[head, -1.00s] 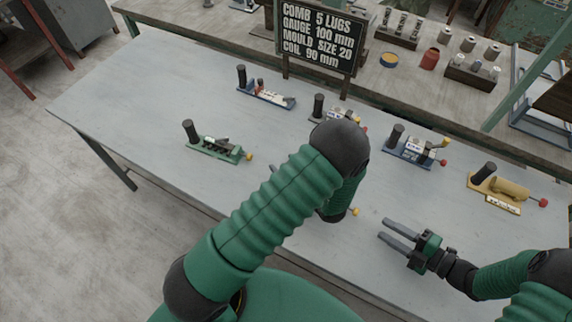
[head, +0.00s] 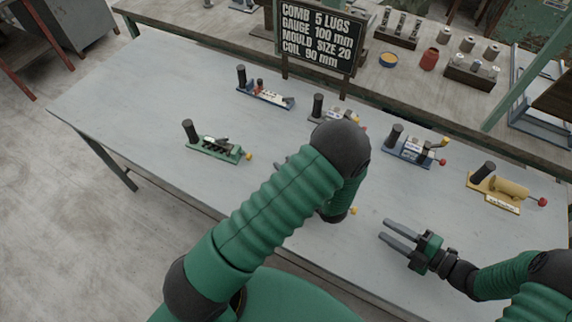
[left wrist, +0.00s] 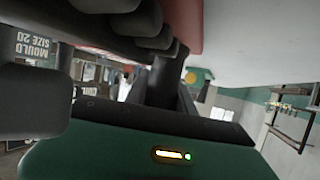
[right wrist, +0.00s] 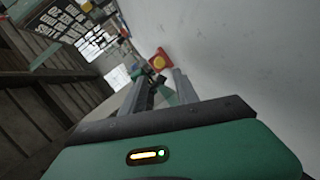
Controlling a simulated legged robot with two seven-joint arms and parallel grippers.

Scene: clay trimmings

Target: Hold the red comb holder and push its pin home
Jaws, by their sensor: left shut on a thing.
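The red comb holder is hidden behind my left arm in the head view; only its yellow pin knob (head: 353,211) shows clear of the arm. In the right wrist view the holder's red end (right wrist: 160,62) shows with the knob on it. In the left wrist view its red underside (left wrist: 192,25) fills the top, close above my gripper. My left gripper (left wrist: 165,75) is shut on the holder; where exactly it grips is unclear. My right gripper (head: 384,228) is open and empty, its fingers pointing towards the knob with a gap between them.
A green holder (head: 213,149) lies left on the grey table (head: 140,85). Blue holders (head: 265,97) (head: 414,153) and a yellow one (head: 500,190) stand along the back, with another partly behind my elbow. A black sign (head: 318,35) stands behind. The table's left part is clear.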

